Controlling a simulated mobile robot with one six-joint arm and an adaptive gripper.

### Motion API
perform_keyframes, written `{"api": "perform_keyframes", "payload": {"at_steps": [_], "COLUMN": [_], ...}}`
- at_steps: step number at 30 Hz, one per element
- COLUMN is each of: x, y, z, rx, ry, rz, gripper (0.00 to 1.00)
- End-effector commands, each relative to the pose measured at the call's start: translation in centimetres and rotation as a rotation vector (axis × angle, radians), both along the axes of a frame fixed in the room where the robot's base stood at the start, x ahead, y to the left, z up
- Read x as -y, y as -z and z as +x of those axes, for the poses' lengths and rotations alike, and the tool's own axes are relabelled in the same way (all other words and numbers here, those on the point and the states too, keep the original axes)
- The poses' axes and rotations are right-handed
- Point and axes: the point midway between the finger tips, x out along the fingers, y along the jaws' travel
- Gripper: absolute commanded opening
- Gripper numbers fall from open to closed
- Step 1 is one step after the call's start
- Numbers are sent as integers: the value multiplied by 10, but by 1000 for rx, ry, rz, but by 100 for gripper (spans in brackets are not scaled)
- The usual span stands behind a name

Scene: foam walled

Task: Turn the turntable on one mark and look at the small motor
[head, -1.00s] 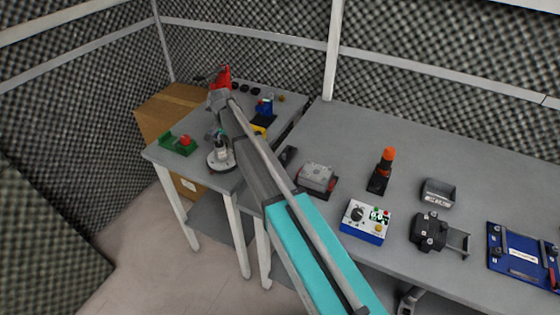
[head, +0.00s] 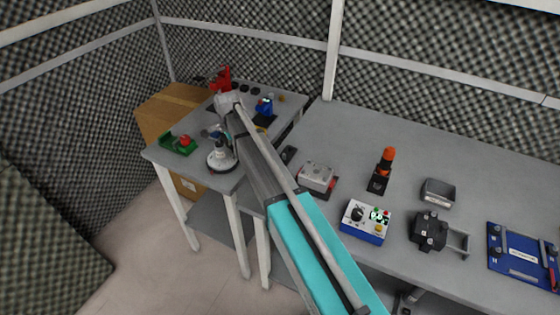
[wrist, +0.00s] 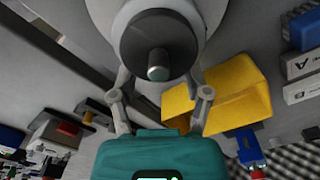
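The turntable (head: 222,164) is a round white disc with a dark rim near the front of the left table. In the wrist view its pale round top (wrist: 100,14) is cut off by the upper edge. What I take for the small motor (wrist: 178,42) is a dark grey round body with a metal shaft facing the camera. My gripper (wrist: 160,80) is over the turntable, with its two fingers apart on either side of the motor in the picture. I see nothing gripped. The fingertips are partly hidden, and I cannot tell whether they touch anything. No turntable marks are readable.
A green tray with a red knob (head: 185,141) sits left of the turntable. A yellow bin (wrist: 235,92) is close to my gripper. A red device (head: 221,78) and a blue one (head: 265,105) stand behind. A control box (head: 364,222) is on the right table.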

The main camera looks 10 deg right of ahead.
Motion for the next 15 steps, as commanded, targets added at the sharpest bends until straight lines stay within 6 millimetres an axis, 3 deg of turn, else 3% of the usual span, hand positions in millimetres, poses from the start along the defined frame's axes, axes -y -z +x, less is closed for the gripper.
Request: {"api": "perform_keyframes", "payload": {"at_steps": [8, 15], "x": [2, 2], "y": [0, -26], "z": [-10, -8], "rx": [0, 0], "ry": [180, 176], "rz": [0, 0], "gripper": [62, 62]}}
